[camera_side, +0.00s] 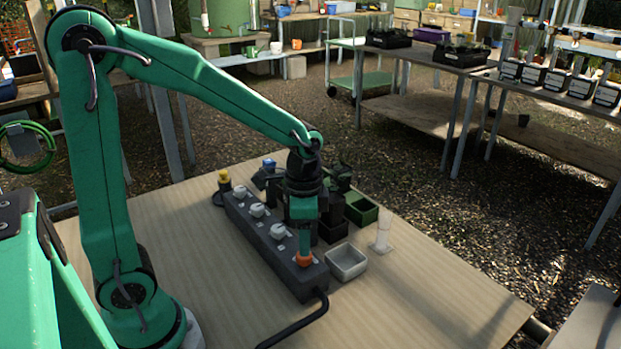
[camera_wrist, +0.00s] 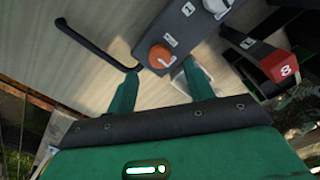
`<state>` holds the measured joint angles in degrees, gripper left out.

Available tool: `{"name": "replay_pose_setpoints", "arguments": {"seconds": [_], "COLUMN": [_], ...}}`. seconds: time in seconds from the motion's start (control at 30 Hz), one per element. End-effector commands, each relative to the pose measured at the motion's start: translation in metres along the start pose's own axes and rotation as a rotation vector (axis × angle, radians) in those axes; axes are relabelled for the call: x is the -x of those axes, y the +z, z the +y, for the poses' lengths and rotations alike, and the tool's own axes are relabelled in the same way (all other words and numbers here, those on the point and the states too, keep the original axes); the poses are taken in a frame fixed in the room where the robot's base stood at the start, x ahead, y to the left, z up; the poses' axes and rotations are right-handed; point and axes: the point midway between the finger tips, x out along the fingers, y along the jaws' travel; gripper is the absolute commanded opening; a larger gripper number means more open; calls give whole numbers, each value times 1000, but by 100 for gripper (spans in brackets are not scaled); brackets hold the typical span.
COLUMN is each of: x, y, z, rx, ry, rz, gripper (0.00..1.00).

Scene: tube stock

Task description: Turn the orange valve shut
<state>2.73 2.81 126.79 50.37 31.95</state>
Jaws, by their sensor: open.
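The orange valve (camera_side: 303,260) is a round knob on top of a long dark grey block (camera_side: 290,277), at its near end by the hose. In the wrist view the orange valve (camera_wrist: 160,54) lies just beyond and between my fingertips. My gripper (camera_side: 304,246) points down over the valve from above. In the wrist view its fingers stand apart, one on each side of the knob, with nothing visibly clamped. I cannot tell whether a finger touches the knob, nor clearly which way the knob is turned.
Several white knobs (camera_side: 278,231) line the same block. A black hose (camera_side: 300,326) leaves its near end. A white tray (camera_side: 346,264) and a white post (camera_side: 381,238) stand to the right. A green bin (camera_side: 362,212) and dark bins are behind. The tabletop (camera_side: 430,300) is clear at right front.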

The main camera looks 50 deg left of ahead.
Motion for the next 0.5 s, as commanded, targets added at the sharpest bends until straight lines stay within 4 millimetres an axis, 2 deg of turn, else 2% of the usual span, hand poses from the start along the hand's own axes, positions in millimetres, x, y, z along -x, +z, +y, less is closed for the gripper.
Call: {"name": "replay_pose_setpoints", "arguments": {"seconds": [0.2, 0.5], "x": [25, 32], "y": [0, 0], "z": [0, 0], "rx": [0, 0], "ry": [-1, 0], "rz": [2, 0], "gripper": [52, 52]}}
